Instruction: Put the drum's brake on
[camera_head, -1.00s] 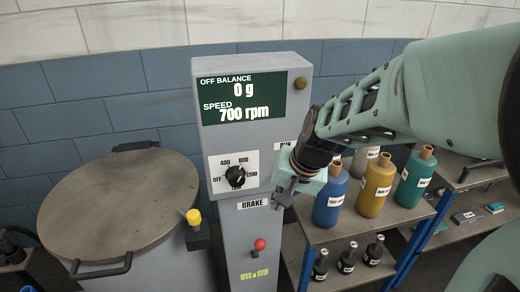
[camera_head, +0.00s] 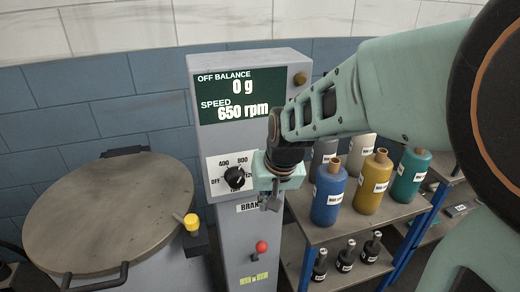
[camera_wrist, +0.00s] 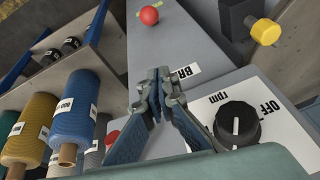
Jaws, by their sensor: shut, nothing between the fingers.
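The brake is a red ball knob (camera_head: 262,247) low on the front of the grey control column (camera_head: 230,150), under the BRAKE label (camera_head: 249,207). The red knob also shows at the top of the wrist view (camera_wrist: 149,15). My gripper (camera_head: 272,202) is shut and empty, in front of the column at the label's height, above the red knob and apart from it. In the wrist view its fingers (camera_wrist: 163,82) lie near the label and partly cover it. The display (camera_head: 240,95) reads 0 g off balance and 650 rpm. The lidded drum (camera_head: 105,215) stands at left.
A black speed dial (camera_head: 234,177) sits just left of my gripper. A yellow knob (camera_head: 192,221) on a black box is between drum and column. A shelf at right holds blue (camera_head: 328,192), yellow and teal bottles. A red part (camera_wrist: 112,137) shows beside my fingers.

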